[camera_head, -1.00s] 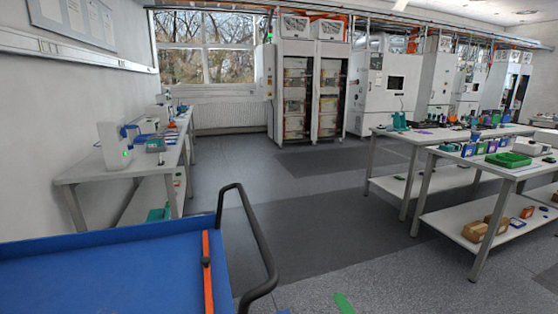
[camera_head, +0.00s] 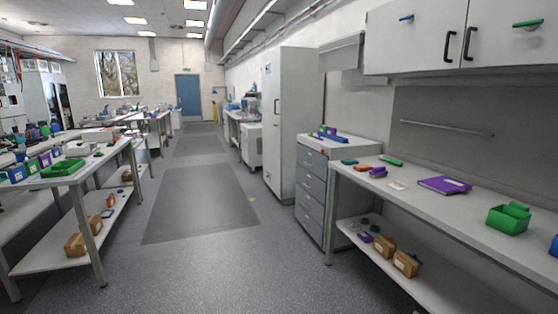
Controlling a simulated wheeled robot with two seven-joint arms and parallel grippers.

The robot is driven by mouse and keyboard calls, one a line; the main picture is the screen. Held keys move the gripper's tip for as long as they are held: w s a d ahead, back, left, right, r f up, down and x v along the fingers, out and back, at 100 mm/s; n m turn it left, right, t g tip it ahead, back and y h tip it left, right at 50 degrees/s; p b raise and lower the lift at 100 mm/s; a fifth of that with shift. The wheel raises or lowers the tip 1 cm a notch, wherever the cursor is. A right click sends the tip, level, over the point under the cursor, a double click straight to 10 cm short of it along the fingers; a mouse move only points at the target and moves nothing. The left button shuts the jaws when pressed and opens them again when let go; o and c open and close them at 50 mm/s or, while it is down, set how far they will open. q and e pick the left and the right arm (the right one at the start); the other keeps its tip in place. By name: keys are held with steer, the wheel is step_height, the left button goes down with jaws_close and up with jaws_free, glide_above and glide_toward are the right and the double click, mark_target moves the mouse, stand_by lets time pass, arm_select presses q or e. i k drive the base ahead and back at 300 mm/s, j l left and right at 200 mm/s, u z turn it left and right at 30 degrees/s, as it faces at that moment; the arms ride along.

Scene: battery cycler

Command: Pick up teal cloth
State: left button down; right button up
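I cannot make out a teal cloth for certain in this view. A small teal item (camera_head: 349,161) lies at the far left end of the right-hand workbench (camera_head: 410,199), too small to identify. A flat green item (camera_head: 391,160) lies near it at the back of the bench. Neither of my grippers is in view.
A purple folder (camera_head: 444,186) and a green bin (camera_head: 507,219) are on the right workbench. A drawer cabinet (camera_head: 312,188) and tall cabinet (camera_head: 288,120) stand beyond. A table with a green tray (camera_head: 62,169) is at left. The middle aisle (camera_head: 200,205) is clear.

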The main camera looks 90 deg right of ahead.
mark_target(350, 162)
steer(key=z, duration=3.4)
steer(key=u, duration=4.6)
steer(key=z, duration=5.05)
